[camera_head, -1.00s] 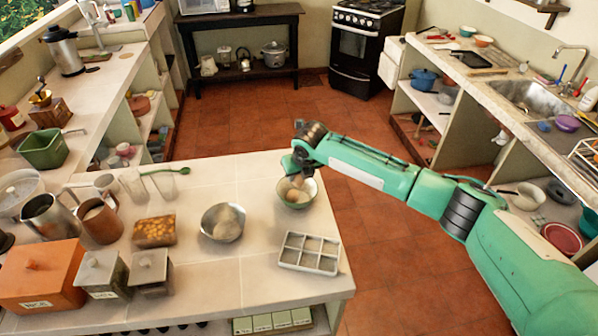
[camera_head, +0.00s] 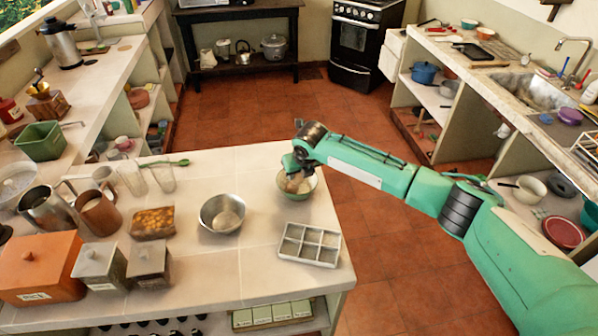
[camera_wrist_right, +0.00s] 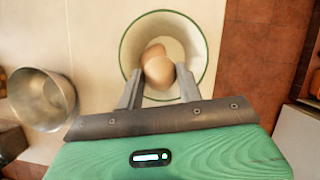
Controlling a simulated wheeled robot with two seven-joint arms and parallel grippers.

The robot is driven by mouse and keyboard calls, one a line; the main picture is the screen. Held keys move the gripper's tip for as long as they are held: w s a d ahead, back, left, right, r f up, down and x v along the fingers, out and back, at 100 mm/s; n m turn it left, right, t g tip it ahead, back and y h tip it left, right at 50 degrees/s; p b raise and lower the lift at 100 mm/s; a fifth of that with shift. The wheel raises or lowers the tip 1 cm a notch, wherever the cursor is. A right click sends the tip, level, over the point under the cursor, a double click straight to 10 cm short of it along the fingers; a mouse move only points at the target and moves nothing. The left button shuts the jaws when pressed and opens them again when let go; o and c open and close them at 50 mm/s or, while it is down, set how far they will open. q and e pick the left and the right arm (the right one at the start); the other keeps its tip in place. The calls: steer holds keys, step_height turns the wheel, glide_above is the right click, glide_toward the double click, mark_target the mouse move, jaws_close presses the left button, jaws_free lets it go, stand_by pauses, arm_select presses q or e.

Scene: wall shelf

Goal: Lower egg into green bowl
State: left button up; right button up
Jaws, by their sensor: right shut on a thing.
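The green bowl (camera_head: 311,188) stands near the right edge of the counter. In the right wrist view the bowl (camera_wrist_right: 196,38) has a pale inside and a thin green rim. My right gripper (camera_head: 294,166) is over the bowl with its fingers pointing down into it. In the wrist view the gripper (camera_wrist_right: 159,82) is shut on a brown egg (camera_wrist_right: 158,73), one finger on each side. A second egg (camera_wrist_right: 152,49) shows partly behind it, inside the bowl. I cannot tell whether the held egg touches the bowl or the second egg. My left gripper is out of view.
A metal bowl (camera_head: 206,214) stands left of the green bowl. A grey compartment tray (camera_head: 309,246) lies in front of it. Jugs, glasses, a box of yellowish pieces (camera_head: 153,223) and lidded canisters fill the counter's left side. The counter ends just right of the bowl.

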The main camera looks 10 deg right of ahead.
steer(key=shift+f+b, duration=0.5)
steer(key=shift+f, duration=0.5)
stand_by(0.5)
steer(key=o, duration=0.7)
steer(key=shift+r, duration=0.1)
